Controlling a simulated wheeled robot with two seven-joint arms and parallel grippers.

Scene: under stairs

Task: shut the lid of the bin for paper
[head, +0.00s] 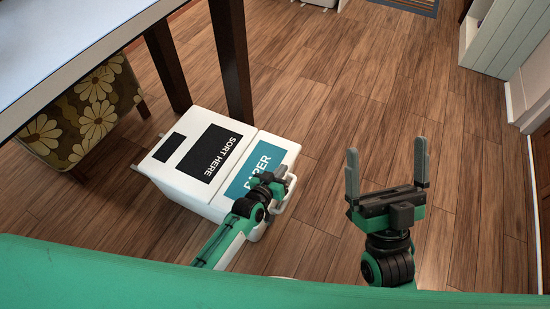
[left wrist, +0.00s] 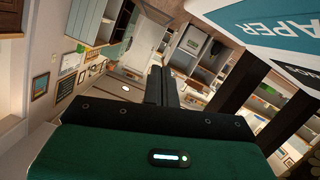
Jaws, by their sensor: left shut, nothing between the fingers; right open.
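The white bin for paper (head: 205,118) stands on the floor left of centre in the head view. A black "SORT HERE" panel (head: 208,153) and a teal "PAPER" panel (head: 240,184) lie side by side on it. The teal panel also shows at the upper right of the left wrist view (left wrist: 285,22). I cannot tell for certain how far the lid is open. My left gripper (head: 282,176) is shut and empty over the right end of the "PAPER" panel, near a light handle; contact is unclear. Its closed fingers show in the left wrist view (left wrist: 160,86). My right gripper (head: 387,152) is open and empty, right of the bin.
A table (head: 75,45) with dark legs (head: 231,65) stands close behind the bin, at the upper left. A flowered seat (head: 92,112) is under it. A pale slatted cabinet (head: 495,40) is at the upper right. The wooden floor (head: 320,85) between is clear.

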